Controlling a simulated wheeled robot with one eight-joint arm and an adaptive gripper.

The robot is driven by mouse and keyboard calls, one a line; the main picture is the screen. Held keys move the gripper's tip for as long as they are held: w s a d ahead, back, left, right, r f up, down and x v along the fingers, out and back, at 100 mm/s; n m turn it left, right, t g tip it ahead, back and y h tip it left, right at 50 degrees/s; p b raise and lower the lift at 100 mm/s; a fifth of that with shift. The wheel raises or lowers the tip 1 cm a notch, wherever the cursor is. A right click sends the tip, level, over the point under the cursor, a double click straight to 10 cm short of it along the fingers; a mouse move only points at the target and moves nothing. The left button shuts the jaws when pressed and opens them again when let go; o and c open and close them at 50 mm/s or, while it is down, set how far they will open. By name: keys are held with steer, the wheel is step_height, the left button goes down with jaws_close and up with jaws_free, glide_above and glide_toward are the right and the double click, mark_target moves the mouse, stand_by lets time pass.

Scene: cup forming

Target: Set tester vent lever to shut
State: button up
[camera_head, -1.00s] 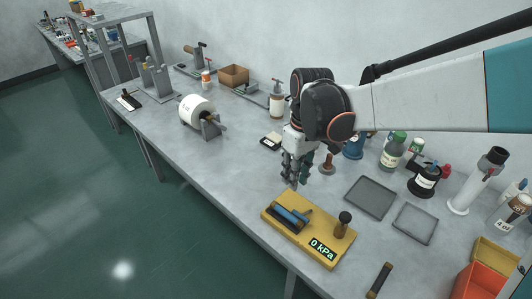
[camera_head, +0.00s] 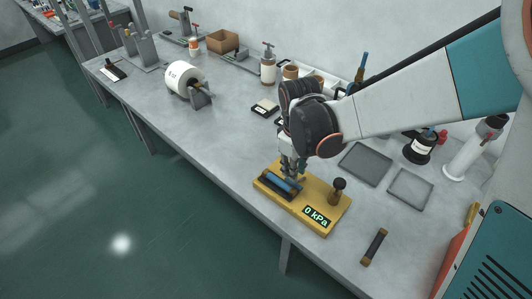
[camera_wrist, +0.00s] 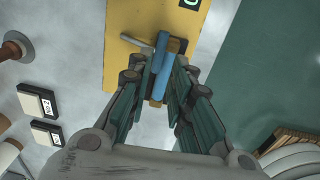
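The tester is a yellow plate (camera_head: 312,194) near the table's front edge, also in the wrist view (camera_wrist: 125,22). It carries a blue bar (camera_head: 279,184) in a dark mount, a dark round knob on a post (camera_head: 338,186), and a display (camera_head: 317,216) reading 0 kPa. In the wrist view a short grey lever (camera_wrist: 136,41) sticks out left beside the blue bar (camera_wrist: 161,70). My gripper (camera_head: 290,171) is low over the bar's end of the plate. In the wrist view my gripper (camera_wrist: 156,76) has its fingers apart, with the bar showing between them; contact is unclear.
Two grey trays (camera_head: 366,163) lie behind the tester to the right. A dark cylinder with tan ends (camera_head: 375,247) lies to its right. Two small labelled boxes (camera_wrist: 38,103) lie left in the wrist view. The table front edge is close to the tester.

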mark_target(294, 184)
steer(key=shift+w+d+f+b, duration=0.1)
steer(key=shift+f+b, duration=0.65)
steer(key=shift+f, duration=0.6)
steer(key=shift+w+f+b, duration=0.1)
steer(key=shift+f+b, duration=0.65)
steer(key=shift+f, duration=0.55)
jaws_close()
